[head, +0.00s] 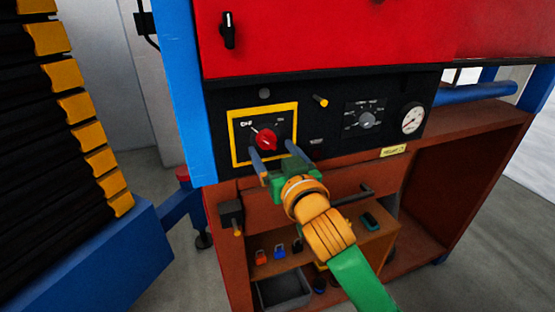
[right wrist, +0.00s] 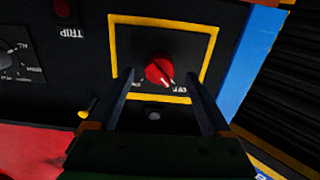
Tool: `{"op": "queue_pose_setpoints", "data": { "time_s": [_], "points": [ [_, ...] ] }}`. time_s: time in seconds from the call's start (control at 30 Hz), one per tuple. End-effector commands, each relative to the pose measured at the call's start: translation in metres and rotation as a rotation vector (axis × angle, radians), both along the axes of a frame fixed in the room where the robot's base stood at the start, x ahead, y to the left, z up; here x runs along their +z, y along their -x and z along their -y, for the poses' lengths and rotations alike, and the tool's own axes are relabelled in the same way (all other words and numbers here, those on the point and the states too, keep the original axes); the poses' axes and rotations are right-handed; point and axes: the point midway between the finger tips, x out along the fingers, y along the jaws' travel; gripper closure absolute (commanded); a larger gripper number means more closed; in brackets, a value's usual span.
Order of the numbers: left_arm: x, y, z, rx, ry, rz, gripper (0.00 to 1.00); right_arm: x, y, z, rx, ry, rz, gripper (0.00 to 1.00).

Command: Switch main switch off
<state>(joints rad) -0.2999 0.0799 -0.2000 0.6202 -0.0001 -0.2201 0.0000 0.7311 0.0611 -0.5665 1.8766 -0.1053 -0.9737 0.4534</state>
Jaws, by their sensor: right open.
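The main switch is a red rotary knob (head: 266,138) inside a yellow square frame (head: 231,136) on the black panel. Its pale pointer is turned to the upper left in the head view, near a small label I cannot read surely. My right gripper (head: 272,148) is open in front of the knob, with one finger to each side. In the right wrist view, which is upside down, the red knob (right wrist: 158,71) lies between the tips of the open right gripper (right wrist: 160,82). I cannot tell whether the fingers touch it. My left gripper is not in view.
A grey selector (head: 367,120) and a round gauge (head: 413,118) sit right of the switch. A yellow-tipped peg (head: 320,100) sticks out nearby. Below are a drawer handle (head: 353,195) and a shelf with several small items. A blue post (head: 180,90) stands left.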

Motion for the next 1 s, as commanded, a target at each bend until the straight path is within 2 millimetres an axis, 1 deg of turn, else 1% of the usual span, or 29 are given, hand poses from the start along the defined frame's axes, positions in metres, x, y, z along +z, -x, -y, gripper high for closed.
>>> {"op": "queue_pose_setpoints", "data": {
  "time_s": [0.03,0.1,0.23,0.33,0.57,0.63,0.67,0.73,0.77,0.8,0.87,0.9,0.97,1.0],
  "points": [
    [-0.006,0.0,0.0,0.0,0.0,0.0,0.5,-0.003,0.009,0.003,0.001,-0.002,0.003,0.17],
    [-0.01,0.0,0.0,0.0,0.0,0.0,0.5,-0.003,0.021,0.006,0.001,-0.001,0.003,0.17],
    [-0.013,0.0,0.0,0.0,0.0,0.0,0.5,-0.002,0.037,0.012,0.0,-0.001,0.002,0.17],
    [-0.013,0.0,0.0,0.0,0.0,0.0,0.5,-0.001,0.041,0.014,-0.001,0.001,0.0,0.17],
    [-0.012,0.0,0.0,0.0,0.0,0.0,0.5,-0.001,0.042,0.014,-0.001,0.001,-0.001,0.17],
    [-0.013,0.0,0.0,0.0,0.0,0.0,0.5,-0.012,0.042,0.018,-0.008,0.004,-0.03,0.17],
    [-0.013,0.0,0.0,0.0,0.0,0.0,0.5,-0.024,0.043,0.021,-0.016,0.006,-0.062,0.17],
    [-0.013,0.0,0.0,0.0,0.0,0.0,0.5,-0.071,0.05,0.036,-0.045,0.021,-0.185,0.17],
    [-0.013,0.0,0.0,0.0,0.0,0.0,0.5,-0.098,0.056,0.045,-0.062,0.033,-0.256,0.17],
    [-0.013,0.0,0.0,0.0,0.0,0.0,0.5,-0.135,0.068,0.058,-0.084,0.052,-0.357,0.17],
    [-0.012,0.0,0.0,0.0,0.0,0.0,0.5,-0.184,0.093,0.076,-0.112,0.084,-0.5,0.17],
    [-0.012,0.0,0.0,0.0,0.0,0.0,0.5,-0.211,0.11,0.086,-0.124,0.105,-0.583,0.17],
    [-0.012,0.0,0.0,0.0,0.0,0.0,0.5,-0.244,0.137,0.099,-0.139,0.137,-0.697,0.17],
    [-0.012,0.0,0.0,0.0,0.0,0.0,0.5,-0.263,0.155,0.107,-0.147,0.157,-0.763,0.17]
  ]
}}
